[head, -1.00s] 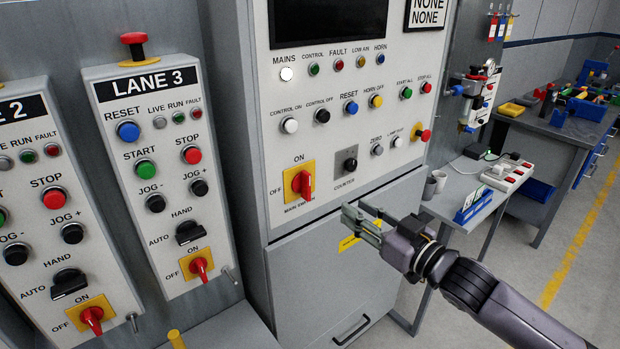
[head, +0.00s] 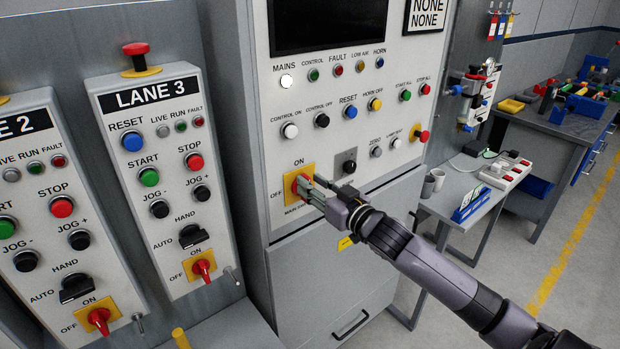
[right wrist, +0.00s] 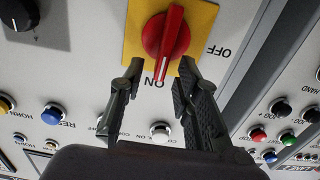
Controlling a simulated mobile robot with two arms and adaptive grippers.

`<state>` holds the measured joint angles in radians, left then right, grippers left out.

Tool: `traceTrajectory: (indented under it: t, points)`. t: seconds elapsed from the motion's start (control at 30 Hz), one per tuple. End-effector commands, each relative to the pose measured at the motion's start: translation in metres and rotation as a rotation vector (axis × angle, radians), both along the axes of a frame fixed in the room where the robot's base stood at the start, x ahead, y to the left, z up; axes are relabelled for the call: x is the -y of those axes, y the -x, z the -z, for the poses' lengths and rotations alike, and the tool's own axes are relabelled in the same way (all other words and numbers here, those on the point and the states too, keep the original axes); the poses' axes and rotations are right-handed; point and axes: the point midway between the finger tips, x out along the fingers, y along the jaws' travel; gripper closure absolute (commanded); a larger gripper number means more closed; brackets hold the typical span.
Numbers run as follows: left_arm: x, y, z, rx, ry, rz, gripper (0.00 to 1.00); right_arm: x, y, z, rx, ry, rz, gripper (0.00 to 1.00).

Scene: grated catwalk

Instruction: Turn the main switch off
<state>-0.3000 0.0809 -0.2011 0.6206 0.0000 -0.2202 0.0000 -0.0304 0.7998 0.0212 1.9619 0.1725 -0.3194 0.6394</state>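The main switch (head: 291,182) is a red rotary handle on a yellow plate on the tall grey cabinet. In the head view my right gripper partly covers it. In the right wrist view the red handle (right wrist: 166,40) appears upside down and points toward ON. My right gripper (head: 308,188) is at the switch. Its two fingers are apart (right wrist: 160,72), one on each side of the handle's end, with gaps showing; I see no clear contact. The white MAINS lamp (head: 287,82) looks lit. My left gripper is not in view.
The LANE 3 box (head: 160,240) at the left has its own red switch on yellow (head: 203,268). A counter knob (head: 349,166) sits close right of the main switch. A side table (head: 462,180) with cups and a power strip stands to the right.

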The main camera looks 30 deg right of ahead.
Motion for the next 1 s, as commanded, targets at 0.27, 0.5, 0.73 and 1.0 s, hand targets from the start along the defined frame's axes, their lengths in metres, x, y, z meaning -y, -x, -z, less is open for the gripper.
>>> traceTrajectory:
  t: [0.27, 0.5, 0.73, 1.0]
  points:
    - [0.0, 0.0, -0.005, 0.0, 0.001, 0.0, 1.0, -0.002, -0.016, -0.001, 0.002, 0.002, -0.001, 0.7]
    - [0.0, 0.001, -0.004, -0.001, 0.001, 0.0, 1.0, -0.002, -0.016, 0.0, 0.001, 0.002, -0.001, 0.7]
    - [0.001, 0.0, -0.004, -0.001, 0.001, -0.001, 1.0, -0.002, -0.016, 0.0, 0.001, 0.002, -0.001, 0.85]
    - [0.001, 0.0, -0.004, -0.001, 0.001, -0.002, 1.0, -0.002, -0.016, 0.0, 0.001, 0.002, -0.001, 1.0]
